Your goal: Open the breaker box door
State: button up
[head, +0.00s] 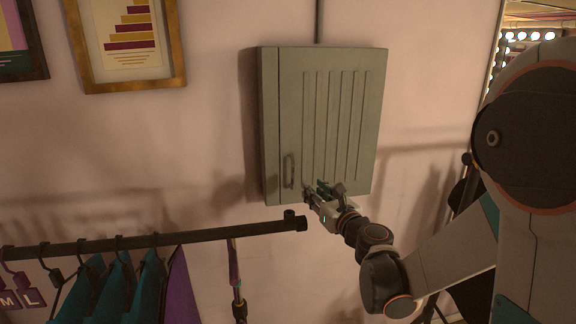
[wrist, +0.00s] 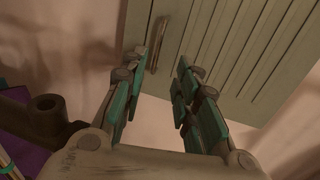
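The breaker box (head: 330,115) is a grey-green cabinet on the pink wall, with vertical grooves on its door. The door looks shut. Its bar handle (head: 288,171) is upright at the lower left of the door. My gripper (head: 314,189) is in front of the door's lower part, just right of and slightly below the handle. In the wrist view my gripper (wrist: 162,72) is open with nothing between its fingers. There the handle (wrist: 158,45) shows beyond the fingertips, close to the left finger. I cannot tell whether that finger touches it.
A dark clothes rail (head: 200,235) with teal and purple garments (head: 120,290) runs below and left of the box; its end (wrist: 45,108) is close left of my gripper. Framed pictures (head: 127,40) hang at the upper left. A conduit (head: 319,20) rises from the box.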

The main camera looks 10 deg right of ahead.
aim_at(293, 170)
jog(key=w+a, duration=0.1)
jog(key=w, duration=0.8)
jog(key=w+a, duration=0.1)
jog(key=w, duration=0.3)
jog(key=shift+w+a+r, duration=0.1)
jog(key=shift+w+a, duration=0.2)
jog(key=shift+a, duration=0.05)
grip_shut()
